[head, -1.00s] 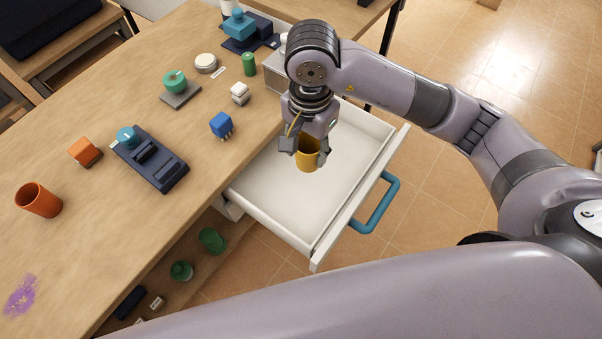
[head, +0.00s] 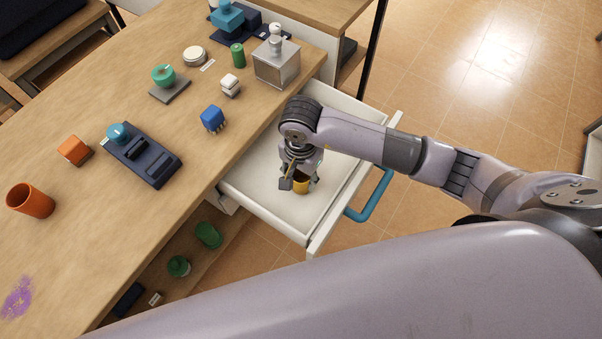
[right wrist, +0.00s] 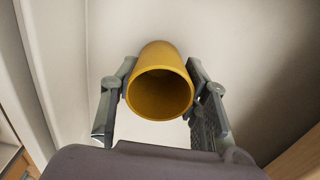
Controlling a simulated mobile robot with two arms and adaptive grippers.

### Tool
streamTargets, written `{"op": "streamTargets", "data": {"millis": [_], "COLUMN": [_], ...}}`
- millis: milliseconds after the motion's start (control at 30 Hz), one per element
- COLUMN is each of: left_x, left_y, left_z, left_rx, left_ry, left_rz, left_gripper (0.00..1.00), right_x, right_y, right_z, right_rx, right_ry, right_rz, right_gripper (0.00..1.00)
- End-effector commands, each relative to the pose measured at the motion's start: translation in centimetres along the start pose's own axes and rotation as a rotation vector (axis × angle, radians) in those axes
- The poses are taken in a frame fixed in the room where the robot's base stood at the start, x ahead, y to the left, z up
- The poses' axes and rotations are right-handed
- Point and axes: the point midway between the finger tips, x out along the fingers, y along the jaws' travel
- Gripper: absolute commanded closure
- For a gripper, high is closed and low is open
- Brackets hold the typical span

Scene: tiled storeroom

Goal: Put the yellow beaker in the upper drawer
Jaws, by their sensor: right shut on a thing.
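The yellow beaker (head: 301,185) is inside the open white upper drawer (head: 262,207), low toward its floor. In the right wrist view the beaker (right wrist: 160,88) shows its open mouth toward the camera. My right gripper (head: 300,183) is shut on the beaker, with one finger on each side of it in the right wrist view (right wrist: 160,95). I cannot tell whether the beaker's base touches the drawer floor. My left gripper is not in view.
The drawer's blue handle (head: 370,197) juts out over the tiled floor. The wooden bench (head: 110,225) holds an orange cup (head: 30,201), an orange block (head: 73,150), a navy device (head: 145,155), a blue block (head: 212,118) and a metal box (head: 277,65). Green items lie on the lower shelf.

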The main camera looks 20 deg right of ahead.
Motion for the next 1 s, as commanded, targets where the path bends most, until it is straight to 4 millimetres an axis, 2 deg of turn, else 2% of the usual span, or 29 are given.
{"op": "streamTargets", "data": {"millis": [300,333,600,1000], "left_x": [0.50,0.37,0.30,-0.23], "left_y": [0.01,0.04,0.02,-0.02], "left_z": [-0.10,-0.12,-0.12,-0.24], "left_rx": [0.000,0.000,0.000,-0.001], "left_ry": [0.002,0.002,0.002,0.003], "left_rz": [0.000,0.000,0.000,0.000], "left_gripper": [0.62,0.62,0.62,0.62], "right_x": [0.36,0.24,0.17,-0.35], "right_y": [-0.06,-0.06,-0.05,-0.05], "right_z": [-0.06,-0.05,-0.03,0.01], "right_rx": [0.000,0.000,0.000,0.000], "right_ry": [0.001,0.001,0.001,0.000], "right_rz": [-0.002,-0.002,-0.001,-0.001], "right_gripper": [0.82,0.57,0.39,0.38]}}
